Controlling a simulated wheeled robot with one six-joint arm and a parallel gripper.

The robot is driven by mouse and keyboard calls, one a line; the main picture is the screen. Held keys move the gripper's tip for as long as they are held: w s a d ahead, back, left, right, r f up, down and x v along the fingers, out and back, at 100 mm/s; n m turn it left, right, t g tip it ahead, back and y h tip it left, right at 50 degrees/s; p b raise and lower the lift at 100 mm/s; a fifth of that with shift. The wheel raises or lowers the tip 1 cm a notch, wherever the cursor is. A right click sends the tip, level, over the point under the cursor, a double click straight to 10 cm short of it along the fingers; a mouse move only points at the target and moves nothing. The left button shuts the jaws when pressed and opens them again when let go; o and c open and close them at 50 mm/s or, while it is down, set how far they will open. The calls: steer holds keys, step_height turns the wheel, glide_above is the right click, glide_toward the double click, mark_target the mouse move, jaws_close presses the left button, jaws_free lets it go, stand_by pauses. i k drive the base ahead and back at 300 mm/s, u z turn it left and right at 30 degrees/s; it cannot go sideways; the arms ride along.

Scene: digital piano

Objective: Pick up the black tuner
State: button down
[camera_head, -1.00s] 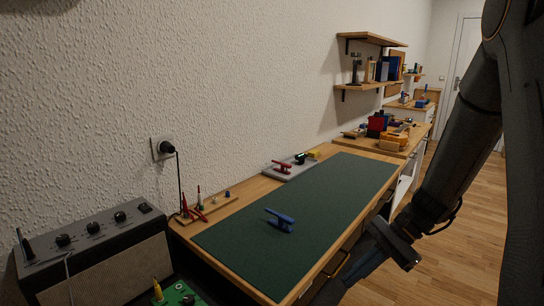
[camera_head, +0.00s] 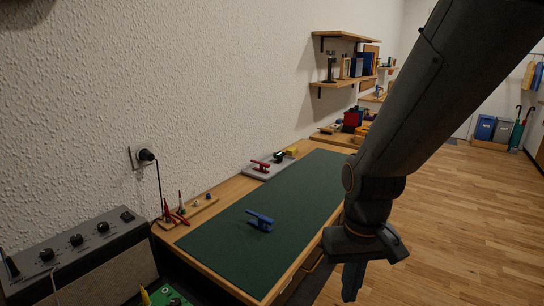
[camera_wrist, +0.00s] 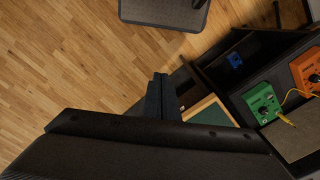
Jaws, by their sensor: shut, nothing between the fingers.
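A small black item (camera_head: 279,157) sits on the grey tray (camera_head: 262,172) at the far side of the workbench, between a red item and a yellow one. It is too small to tell whether it is the black tuner. No other clear tuner shows. My gripper (camera_head: 352,284) hangs in front of the bench's right edge, pointing down, well apart from the tray. It also shows in the wrist view (camera_wrist: 162,96), with its fingers together and empty.
A green mat (camera_head: 225,252) covers the bench, with a blue clamp-like tool (camera_head: 260,221) on it. A grey amplifier (camera_head: 75,250) stands at left. Green (camera_wrist: 262,103) and orange (camera_wrist: 308,72) pedals show in the wrist view. Wooden floor at right is open.

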mark_target(279, 155)
steer(key=z, duration=0.9)
steer(key=k, duration=1.15)
steer(key=z, duration=0.9)
steer(key=i, duration=2.25)
steer(key=u, duration=0.8)
steer(key=i, duration=1.3)
steer(key=u, duration=1.8)
steer(key=i, duration=0.95)
steer(key=u, duration=0.9)
